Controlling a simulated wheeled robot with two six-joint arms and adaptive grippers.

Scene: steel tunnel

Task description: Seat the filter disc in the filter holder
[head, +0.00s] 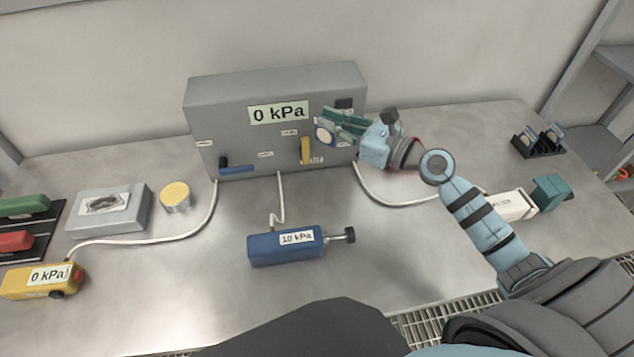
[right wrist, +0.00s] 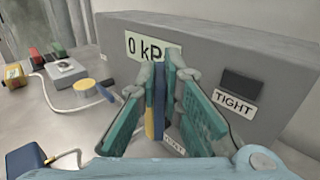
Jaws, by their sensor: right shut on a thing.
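My right gripper (head: 330,124) is shut in front of the right half of the grey panel box. I cannot tell which part is the filter holder; none has a readable label. My left gripper is not in view.
The grey panel box (head: 230,110) carries a 0 kPa display, a yellow lever (head: 305,151) and a blue lever (head: 238,169). A blue pump (head: 270,249) lies in front. A yellow-topped can (head: 175,194) stands left; a black rack (head: 522,146) stands right. Hoses cross the table.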

